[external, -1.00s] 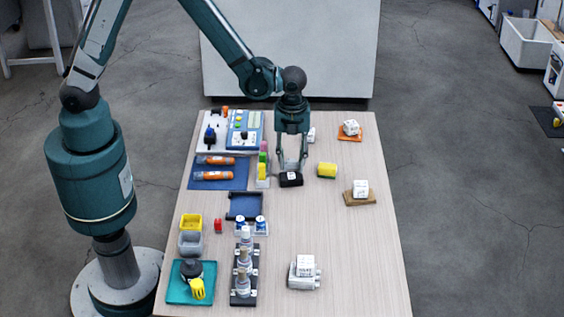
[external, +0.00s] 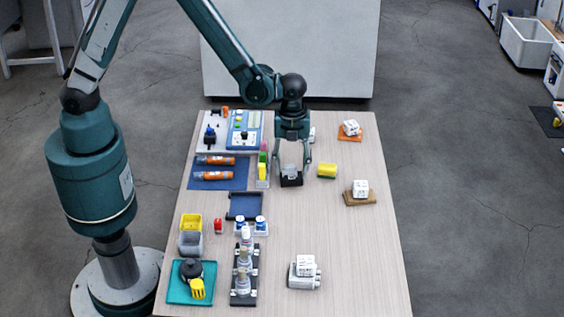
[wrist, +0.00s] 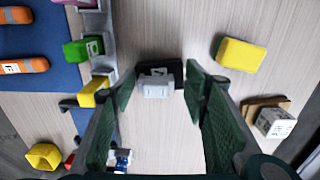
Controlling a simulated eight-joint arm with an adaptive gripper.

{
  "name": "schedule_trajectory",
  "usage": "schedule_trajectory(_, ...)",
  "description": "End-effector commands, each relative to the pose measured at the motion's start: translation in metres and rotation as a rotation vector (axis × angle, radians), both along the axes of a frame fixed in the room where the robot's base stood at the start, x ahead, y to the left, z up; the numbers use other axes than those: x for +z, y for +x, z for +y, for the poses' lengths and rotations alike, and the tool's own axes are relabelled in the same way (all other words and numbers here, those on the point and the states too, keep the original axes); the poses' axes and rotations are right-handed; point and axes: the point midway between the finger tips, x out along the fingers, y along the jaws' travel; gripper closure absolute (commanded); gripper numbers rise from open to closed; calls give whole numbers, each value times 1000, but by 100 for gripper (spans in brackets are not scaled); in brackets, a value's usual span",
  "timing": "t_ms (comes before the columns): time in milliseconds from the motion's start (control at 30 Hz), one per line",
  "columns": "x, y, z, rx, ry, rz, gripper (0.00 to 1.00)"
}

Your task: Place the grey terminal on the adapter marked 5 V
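A grey block (wrist: 156,86), which looks like the grey terminal, lies between my fingertips in the wrist view, by a black box (wrist: 160,71) with a small pale mark. Whether it rests on the box or just in front of it is unclear. The black box also shows under my gripper in the external view (external: 291,182). My gripper (external: 291,173) is open, its fingers apart on either side of the grey block, with a visible gap on the left. I cannot read a 5 V mark on anything.
A yellow block (external: 327,171) stands close right of my gripper. A rack with green and yellow blocks (external: 262,173) is close left. White cubes on bases stand at right (external: 361,188) and front (external: 306,264).

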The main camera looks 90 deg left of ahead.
Motion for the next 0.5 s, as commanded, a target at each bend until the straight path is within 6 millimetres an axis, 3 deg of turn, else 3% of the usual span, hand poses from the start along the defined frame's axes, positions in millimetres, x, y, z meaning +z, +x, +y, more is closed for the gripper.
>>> schedule_trajectory(333,4,0,0,0,0,0,55)
schedule_trajectory(500,15,0,0,0,0,0,55)
